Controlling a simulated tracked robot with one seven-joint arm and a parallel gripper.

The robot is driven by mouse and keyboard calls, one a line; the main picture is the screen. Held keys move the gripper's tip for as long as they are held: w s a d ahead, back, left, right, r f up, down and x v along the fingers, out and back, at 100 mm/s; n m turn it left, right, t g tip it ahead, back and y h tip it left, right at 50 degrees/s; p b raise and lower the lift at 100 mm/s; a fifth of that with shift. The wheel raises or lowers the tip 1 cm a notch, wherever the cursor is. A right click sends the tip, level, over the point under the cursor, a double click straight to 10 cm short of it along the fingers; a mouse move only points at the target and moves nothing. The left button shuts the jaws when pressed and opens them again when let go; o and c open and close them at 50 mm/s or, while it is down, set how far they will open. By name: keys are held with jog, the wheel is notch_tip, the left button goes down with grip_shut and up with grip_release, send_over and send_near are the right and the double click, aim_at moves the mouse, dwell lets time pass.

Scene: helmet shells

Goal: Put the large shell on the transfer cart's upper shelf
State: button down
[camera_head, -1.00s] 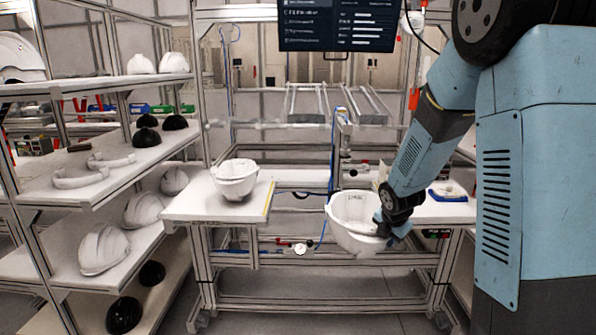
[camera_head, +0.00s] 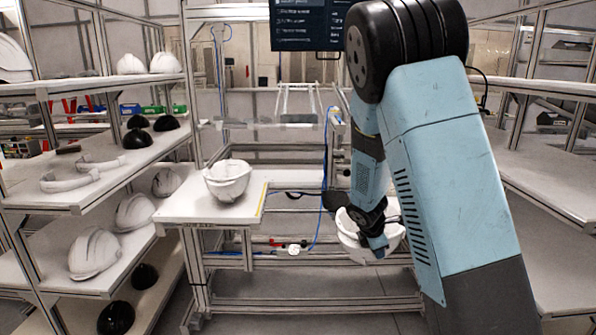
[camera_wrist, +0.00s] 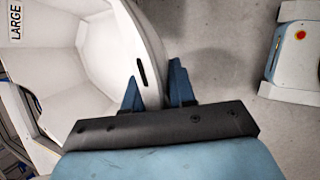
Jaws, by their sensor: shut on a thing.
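The large shell (camera_head: 349,234) is a white helmet shell with its open side up. It hangs in front of the workbench frame, partly hidden by my arm. In the wrist view the shell (camera_wrist: 95,55) shows its pale inside and a "LARGE" label. My gripper (camera_head: 376,240) is shut on its rim at the right side. In the wrist view my gripper's fingers (camera_wrist: 156,88) stand on either side of the shell wall, by a dark slot. I cannot tell which structure is the transfer cart; a rack with shelves (camera_head: 550,178) stands at the right.
Another white shell (camera_head: 228,180) sits on the bench top (camera_head: 190,210) left of centre. A left rack (camera_head: 75,193) holds several white and black shells. A dark screen (camera_head: 305,25) hangs at the back. The right rack's visible middle shelf looks mostly clear.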

aim_at(372, 260)
jog(key=f+m+g, duration=0.1)
jog(key=f+m, duration=0.1)
jog(key=m, duration=0.1)
jog(key=f+m+g+h, duration=0.1)
jog(key=f+m, duration=0.1)
jog(key=f, duration=0.1)
jog(key=w+f+m+g, duration=0.1)
jog(key=f+m, duration=0.1)
jog(key=m, duration=0.1)
jog(key=shift+w+d+f+m+g+h, duration=0.1)
jog(key=shift+d+f+m+g+h, duration=0.1)
jog(key=shift+m+g+h, duration=0.15)
notch_tip(372, 260, down, 8)
jog(key=m+g+y, duration=0.1)
jog(key=m+g, duration=0.3)
jog(key=m, duration=0.6)
jog(key=shift+s+a+y, duration=0.25)
jog(key=shift+a+y, duration=0.1)
jog(key=shift+a, duration=0.05)
jog(key=shift+s+f, duration=0.1)
jog(key=shift+f, duration=0.05)
